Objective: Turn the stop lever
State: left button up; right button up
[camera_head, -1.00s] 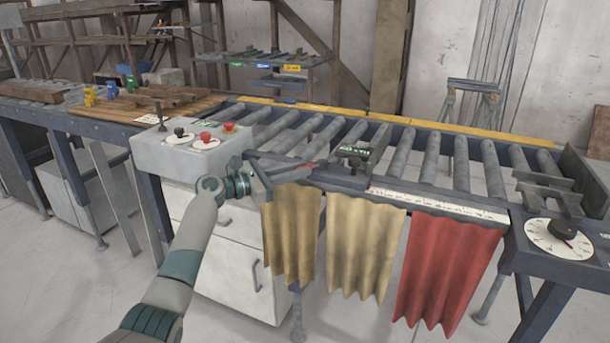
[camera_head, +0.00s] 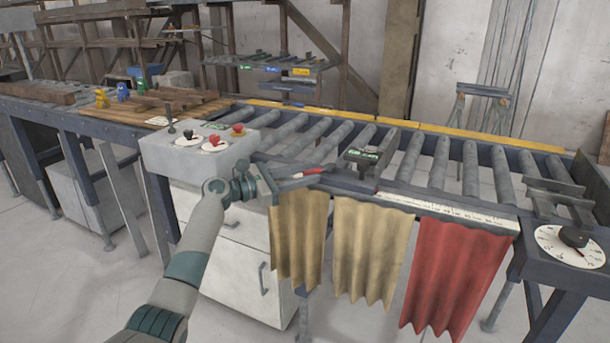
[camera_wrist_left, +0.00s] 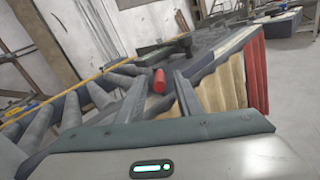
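A red cylindrical grip (camera_wrist_left: 159,80), which looks like the end of the stop lever, shows in the left wrist view just past and between my fingertips. In the head view its red end (camera_head: 313,171) shows at the front rail, left of the stop block (camera_head: 362,156) with its green label. My left gripper (camera_head: 300,178) is at the front rail, its fingers pointing right along it. In the left wrist view the fingers (camera_wrist_left: 160,92) are apart, with nothing clamped between them. Whether a finger touches the red grip cannot be told. My right gripper is out of view.
A grey control box (camera_head: 200,150) with knobs stands left of my left gripper. Tan and red strip curtains (camera_head: 455,270) hang below the rail. The roller conveyor (camera_head: 440,160) runs behind, with a dial (camera_head: 570,245) at the right end.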

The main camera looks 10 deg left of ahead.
pick_arm(q)
jog(key=b+v, duration=0.2)
jog(key=v, duration=1.5)
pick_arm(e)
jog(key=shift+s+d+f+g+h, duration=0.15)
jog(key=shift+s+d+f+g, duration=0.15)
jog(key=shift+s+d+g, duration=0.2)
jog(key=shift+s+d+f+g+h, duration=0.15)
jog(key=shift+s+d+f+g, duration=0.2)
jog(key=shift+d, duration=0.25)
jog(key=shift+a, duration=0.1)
